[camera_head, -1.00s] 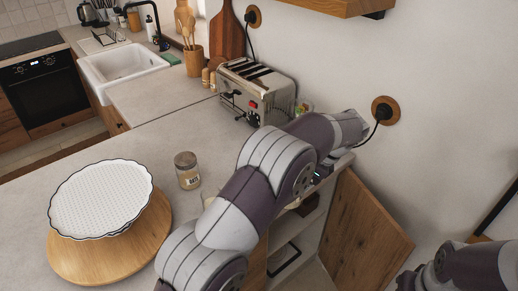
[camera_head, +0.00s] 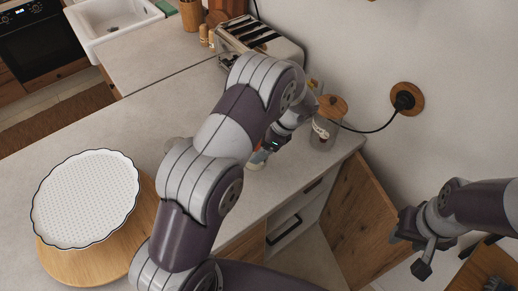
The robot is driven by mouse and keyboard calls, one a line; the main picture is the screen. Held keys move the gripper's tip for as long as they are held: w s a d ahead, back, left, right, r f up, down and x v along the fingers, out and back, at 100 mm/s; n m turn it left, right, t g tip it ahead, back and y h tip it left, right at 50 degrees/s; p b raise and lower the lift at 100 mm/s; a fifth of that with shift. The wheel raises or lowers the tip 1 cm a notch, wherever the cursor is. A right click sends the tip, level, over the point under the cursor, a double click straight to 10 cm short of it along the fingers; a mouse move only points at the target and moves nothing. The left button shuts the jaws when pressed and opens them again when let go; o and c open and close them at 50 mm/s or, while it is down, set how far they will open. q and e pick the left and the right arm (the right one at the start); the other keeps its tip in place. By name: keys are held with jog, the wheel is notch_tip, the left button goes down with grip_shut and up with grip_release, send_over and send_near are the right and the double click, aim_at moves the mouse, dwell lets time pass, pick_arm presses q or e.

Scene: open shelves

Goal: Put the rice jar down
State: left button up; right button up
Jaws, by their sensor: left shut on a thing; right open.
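My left gripper (camera_head: 258,160) is low over the counter near its front edge, below the wrist. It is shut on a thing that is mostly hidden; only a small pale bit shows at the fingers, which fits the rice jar. I cannot tell whether its base touches the counter. My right gripper (camera_head: 425,258) is open and empty at the right, off the counter.
A glass jar with a wooden lid (camera_head: 330,108) stands at the counter's right corner. The toaster (camera_head: 262,38) is behind my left arm. A white plate (camera_head: 85,198) sits on a round wooden board (camera_head: 85,267) at left. The counter (camera_head: 95,125) has free room.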

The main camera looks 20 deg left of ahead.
pick_arm(q)
jog(key=f, duration=0.1)
jog(key=f+p, duration=0.1)
jog(key=f, duration=0.1)
jog(key=shift+s+d+f+p, duration=0.1)
jog(key=shift+s+f+p, duration=0.05)
jog(key=shift+s+p, duration=0.15)
jog(key=shift+f, duration=0.25)
jog(key=shift+w+f, duration=0.15)
jog(key=shift+f, duration=0.1)
jog(key=o, duration=1.4)
jog(key=shift+r, duration=0.15)
